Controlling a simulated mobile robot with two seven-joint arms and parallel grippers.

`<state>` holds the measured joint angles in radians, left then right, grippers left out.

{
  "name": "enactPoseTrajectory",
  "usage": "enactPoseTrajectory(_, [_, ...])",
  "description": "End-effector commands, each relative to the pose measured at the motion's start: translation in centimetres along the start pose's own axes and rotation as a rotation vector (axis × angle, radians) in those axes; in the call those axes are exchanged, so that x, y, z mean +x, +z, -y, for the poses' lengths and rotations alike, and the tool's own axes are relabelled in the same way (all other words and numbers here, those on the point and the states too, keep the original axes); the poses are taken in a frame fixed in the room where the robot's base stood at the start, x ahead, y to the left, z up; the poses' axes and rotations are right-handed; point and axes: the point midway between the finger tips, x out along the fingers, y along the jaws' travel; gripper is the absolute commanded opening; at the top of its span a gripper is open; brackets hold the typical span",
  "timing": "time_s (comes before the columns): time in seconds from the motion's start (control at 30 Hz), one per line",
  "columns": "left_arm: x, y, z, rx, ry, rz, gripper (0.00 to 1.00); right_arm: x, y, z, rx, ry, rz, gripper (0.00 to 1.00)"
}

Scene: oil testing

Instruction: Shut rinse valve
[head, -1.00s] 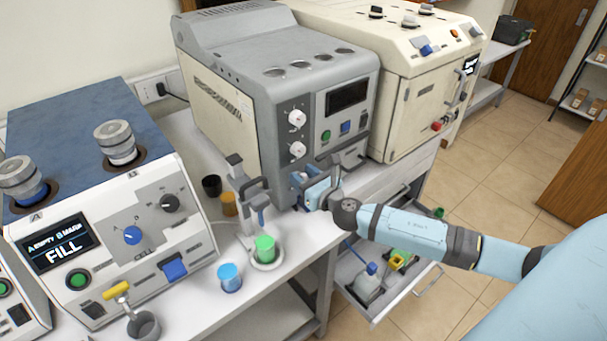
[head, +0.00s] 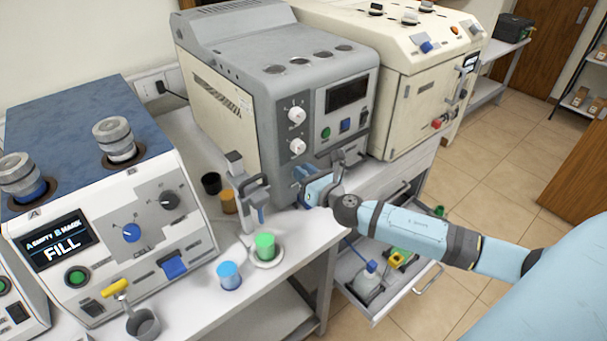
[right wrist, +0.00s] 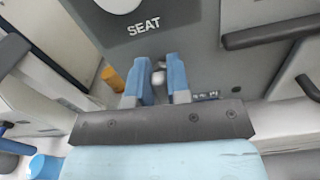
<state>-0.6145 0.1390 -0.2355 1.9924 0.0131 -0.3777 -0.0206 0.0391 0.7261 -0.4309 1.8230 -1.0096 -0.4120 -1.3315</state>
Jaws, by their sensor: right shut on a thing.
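My right gripper (head: 301,178) is at the lower front of the grey machine (head: 225,75). In the right wrist view, its blue fingers (right wrist: 159,62) are shut on a small pale grey knob (right wrist: 158,77) below the word SEAT. In the head view the gripper hides this knob. No label reading rinse is legible, so I cannot tell for sure whether this knob is the rinse valve. The grey machine also bears two white dials, the upper one (head: 296,115) and the lower one (head: 298,146). My left gripper is not in view.
A small stand (head: 236,170) with a green cup (head: 265,245) is left of the gripper, with a blue cup (head: 229,275) in front. An open drawer (head: 405,298) with bottles lies below the arm. The blue-topped machine (head: 75,115) stands at left.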

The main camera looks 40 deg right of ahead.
Motion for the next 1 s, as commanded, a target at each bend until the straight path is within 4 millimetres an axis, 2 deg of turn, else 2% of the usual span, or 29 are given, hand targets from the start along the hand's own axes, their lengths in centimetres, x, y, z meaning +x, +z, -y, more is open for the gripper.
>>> enactPoseTrajectory(0.5, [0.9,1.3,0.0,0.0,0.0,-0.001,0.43,0.0,-0.3,1.0,0.464,0.0,0.002,0.0])
enactPoseTrajectory(1.0, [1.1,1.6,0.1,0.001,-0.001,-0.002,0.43,0.0,-0.9,1.8,0.941,-0.001,0.001,0.0])
